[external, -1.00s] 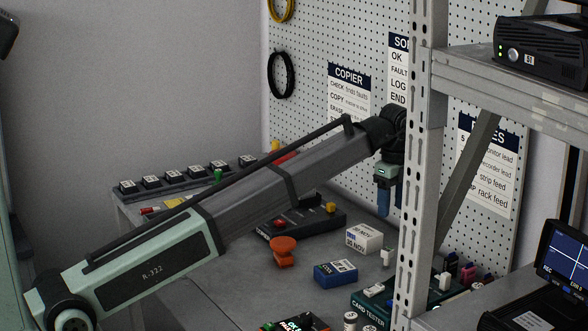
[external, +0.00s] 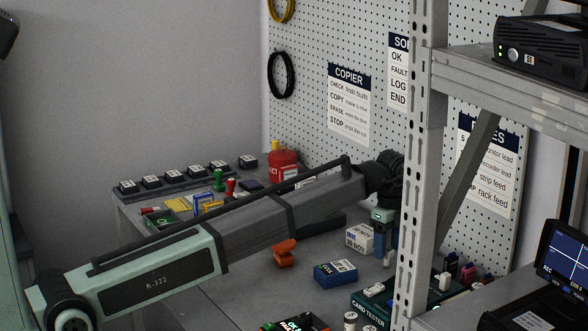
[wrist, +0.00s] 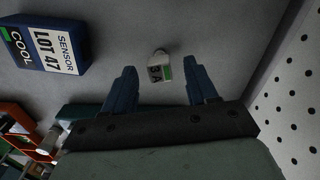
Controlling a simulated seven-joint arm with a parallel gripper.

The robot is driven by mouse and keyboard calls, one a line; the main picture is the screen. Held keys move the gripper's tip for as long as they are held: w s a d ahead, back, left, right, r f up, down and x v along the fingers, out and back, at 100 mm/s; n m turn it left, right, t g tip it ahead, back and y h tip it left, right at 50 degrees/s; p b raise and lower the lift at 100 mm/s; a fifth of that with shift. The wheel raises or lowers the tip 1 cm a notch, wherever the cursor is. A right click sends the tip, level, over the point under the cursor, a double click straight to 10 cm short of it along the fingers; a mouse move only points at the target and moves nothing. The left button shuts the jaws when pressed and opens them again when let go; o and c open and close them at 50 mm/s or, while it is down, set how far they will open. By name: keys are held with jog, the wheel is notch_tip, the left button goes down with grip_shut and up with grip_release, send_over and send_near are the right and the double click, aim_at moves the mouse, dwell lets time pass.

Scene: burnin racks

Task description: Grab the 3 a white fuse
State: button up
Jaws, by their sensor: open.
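A white fuse marked 3 A, with a green band (wrist: 160,70), stands on the grey bench and shows between my fingertips in the wrist view. In the external view a small white piece (external: 387,258) shows just below my fingers, seemingly the same fuse. My gripper (external: 384,251) points down behind the white boxed item, beside the rack post. In the wrist view my gripper (wrist: 160,67) is open, its two blue fingers on either side of the fuse with gaps. Whether the fingertips are level with the fuse is hard to tell.
A blue sensor box (wrist: 45,40) lies to the left in the wrist view; it seems to match the blue box (external: 336,273) outside. A white box (external: 359,240) stands close to my fingers. The pegboard (wrist: 295,100) is on the right. The rack post (external: 412,200) is near.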

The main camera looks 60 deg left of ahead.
notch_tip(320, 180, down, 2)
jog(key=shift+f, duration=0.2)
jog(key=c, duration=1)
jog(key=shift+r, duration=0.15)
jog(key=shift+c, duration=0.2)
